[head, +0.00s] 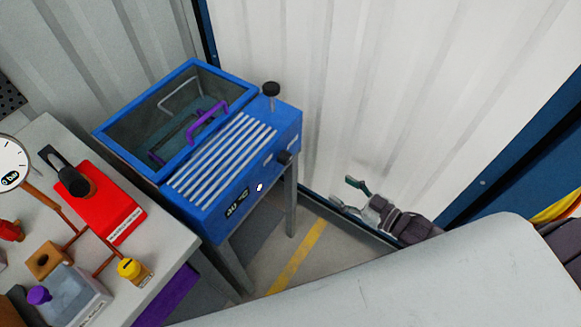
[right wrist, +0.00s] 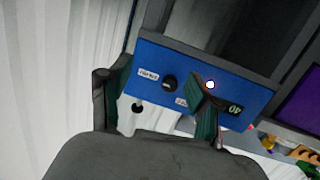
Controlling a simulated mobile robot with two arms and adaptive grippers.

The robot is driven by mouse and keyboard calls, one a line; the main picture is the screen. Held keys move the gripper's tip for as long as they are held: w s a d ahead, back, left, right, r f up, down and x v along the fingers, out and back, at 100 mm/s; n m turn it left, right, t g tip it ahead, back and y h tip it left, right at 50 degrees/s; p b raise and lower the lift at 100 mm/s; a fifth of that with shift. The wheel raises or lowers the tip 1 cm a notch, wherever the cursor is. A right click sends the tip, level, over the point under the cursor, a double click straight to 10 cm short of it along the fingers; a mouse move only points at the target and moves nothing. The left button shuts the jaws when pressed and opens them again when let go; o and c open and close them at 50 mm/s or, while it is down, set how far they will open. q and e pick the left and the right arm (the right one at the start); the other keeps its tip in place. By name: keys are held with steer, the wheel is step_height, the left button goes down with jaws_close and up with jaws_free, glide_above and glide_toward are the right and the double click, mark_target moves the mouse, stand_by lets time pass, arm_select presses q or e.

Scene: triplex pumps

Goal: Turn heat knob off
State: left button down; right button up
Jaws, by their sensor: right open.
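A blue machine (head: 225,165) with a glass lid stands at the centre of the head view. A black knob (head: 284,157) sits on its front panel, beside small white labels, a white light (head: 259,188) and a display (head: 237,203) reading 40. In the right wrist view the knob (right wrist: 169,84) appears between the two fingers, with a label at its left too small to read surely. My right gripper (head: 346,193) is open and empty, to the right of the panel and apart from the knob. It also shows in the right wrist view (right wrist: 158,88). My left gripper is out of view.
Another black knob (head: 270,90) stands on top of the machine, near the purple lid handle (head: 208,122). A grey bench (head: 165,238) with a red unit (head: 105,205) is at left. A corrugated white wall (head: 390,80) stands behind. Free room lies right of the panel.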

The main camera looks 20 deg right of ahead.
mark_target(289, 159)
steer(key=a+r+n+y, duration=0.1)
steer(key=a+r+y, duration=0.2)
steer(key=r, duration=0.3)
steer(key=x, duration=1.3)
steer(key=shift+s+a, duration=0.15)
steer(key=shift+a, duration=0.2)
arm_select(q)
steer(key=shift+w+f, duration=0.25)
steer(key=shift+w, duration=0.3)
arm_select(e)
steer(key=c, duration=1.1)
steer(key=shift+c, duration=0.2)
